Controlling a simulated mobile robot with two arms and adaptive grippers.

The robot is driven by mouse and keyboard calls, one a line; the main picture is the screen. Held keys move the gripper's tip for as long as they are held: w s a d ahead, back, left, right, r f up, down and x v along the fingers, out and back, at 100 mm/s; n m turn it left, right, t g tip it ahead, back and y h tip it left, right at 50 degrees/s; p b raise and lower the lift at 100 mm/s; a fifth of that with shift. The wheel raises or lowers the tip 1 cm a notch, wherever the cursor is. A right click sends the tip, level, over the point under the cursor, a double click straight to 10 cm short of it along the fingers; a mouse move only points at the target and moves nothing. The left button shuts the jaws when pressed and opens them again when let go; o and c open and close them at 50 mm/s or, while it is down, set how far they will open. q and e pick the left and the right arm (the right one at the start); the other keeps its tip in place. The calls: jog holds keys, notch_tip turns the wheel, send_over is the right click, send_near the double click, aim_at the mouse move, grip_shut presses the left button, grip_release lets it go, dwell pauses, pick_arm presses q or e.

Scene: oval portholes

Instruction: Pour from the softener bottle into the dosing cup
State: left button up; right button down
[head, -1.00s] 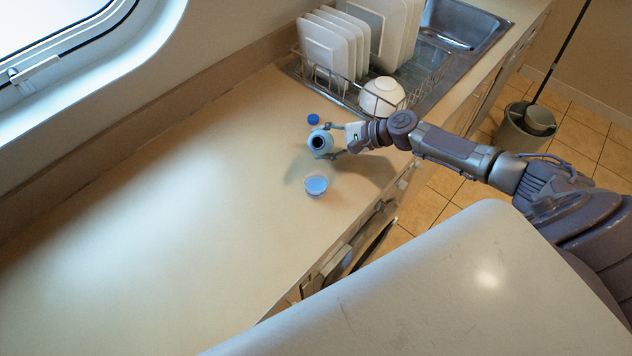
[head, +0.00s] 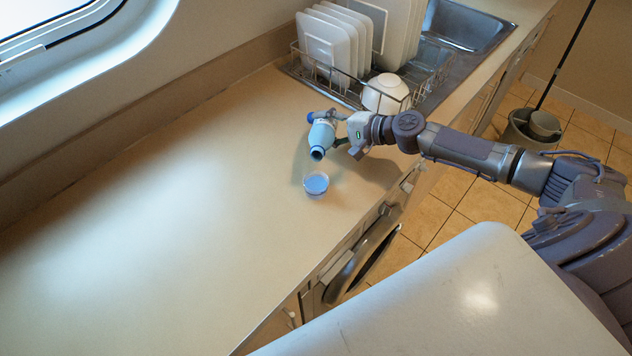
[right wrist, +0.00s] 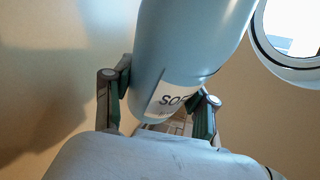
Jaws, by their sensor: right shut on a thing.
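The light-blue softener bottle (head: 321,136) is held in my right gripper (head: 341,134). It is tilted, with its open dark mouth pointing down toward the dosing cup. In the right wrist view the bottle (right wrist: 185,50) with a partly visible label sits between the two fingers (right wrist: 160,108). The dosing cup (head: 316,186), clear with blue inside, stands upright on the counter just below the bottle's mouth, apart from it. I cannot make out a stream between them. A blue cap (head: 310,117) lies on the counter, partly hidden behind the bottle. My left gripper is not in view.
A wire dish rack (head: 352,92) with white plates (head: 327,48) and a white bowl (head: 385,93) stands behind, beside the sink (head: 468,27). The counter (head: 150,220) is clear to the left. Its front edge runs close to the cup's right.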

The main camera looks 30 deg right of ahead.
jog(key=shift+w+r+b, duration=0.1)
jog(key=shift+r+b, duration=0.05)
jog(key=shift+b, duration=0.15)
jog(key=shift+r+n+t+b, duration=0.2)
jog(key=shift+n+t+b, duration=0.3)
jog(key=shift+n+b, duration=0.15)
jog(key=shift+d+r, duration=0.1)
jog(key=shift+r, duration=0.05)
dwell(0.4)
jog(key=shift+r+m+p, duration=0.35)
jog(key=shift+p, duration=0.65)
jog(key=shift+s+a+f+m+g+p, duration=0.15)
jog(key=shift+f+m+g+p, duration=0.25)
jog(key=shift+f, duration=0.2)
jog(key=shift+s+a+f+m+g+p, duration=0.1)
jog(key=shift+f+m+g+p, duration=0.3)
jog(key=shift+f, duration=0.2)
jog(key=shift+s+a+m+g+y+p, duration=0.2)
jog(key=shift+m+g+y+p, duration=0.15)
jog(key=shift+p, duration=0.5)
